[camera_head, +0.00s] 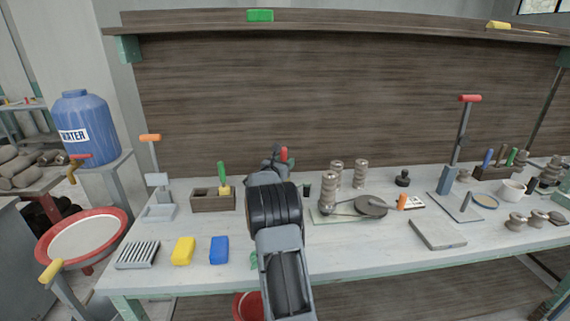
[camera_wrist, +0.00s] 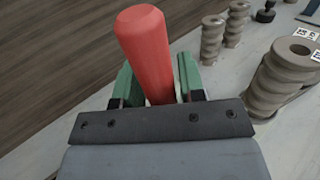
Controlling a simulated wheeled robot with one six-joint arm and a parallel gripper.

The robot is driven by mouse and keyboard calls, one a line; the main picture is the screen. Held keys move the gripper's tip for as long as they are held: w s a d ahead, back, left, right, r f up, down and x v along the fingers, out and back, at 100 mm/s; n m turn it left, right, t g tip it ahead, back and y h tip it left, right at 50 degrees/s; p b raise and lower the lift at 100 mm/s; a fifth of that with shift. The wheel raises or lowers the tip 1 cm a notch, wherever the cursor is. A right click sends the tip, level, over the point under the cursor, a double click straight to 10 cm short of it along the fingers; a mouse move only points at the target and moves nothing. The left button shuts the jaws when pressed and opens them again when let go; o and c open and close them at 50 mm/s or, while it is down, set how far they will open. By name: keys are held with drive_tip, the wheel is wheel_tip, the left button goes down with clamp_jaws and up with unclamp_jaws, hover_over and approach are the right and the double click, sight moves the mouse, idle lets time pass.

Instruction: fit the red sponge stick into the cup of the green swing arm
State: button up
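The red sponge stick (camera_wrist: 147,50) stands between the two green-padded fingers of my gripper (camera_wrist: 160,82) in the wrist view. The fingers close in on it from both sides, and its rounded end sticks out beyond them. In the head view the stick's red end (camera_head: 284,153) shows just past my gripper (camera_head: 276,160), above the back of the workbench. My arm hides the stick's lower part and the bench behind it. I cannot make out the green swing arm or its cup for certain. A small green piece (camera_head: 254,260) shows beside my arm near the bench's front edge, partly hidden.
On the bench (camera_head: 330,250), left of my arm, are a wooden box (camera_head: 212,203), a yellow sponge (camera_head: 183,250) and a blue block (camera_head: 219,249). To the right stand several ribbed clay cylinders (camera_head: 360,174) and a tray with a grey disc (camera_head: 371,205).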

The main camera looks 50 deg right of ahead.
drive_tip(key=shift+o, duration=1.2)
drive_tip(key=shift+r, duration=0.1)
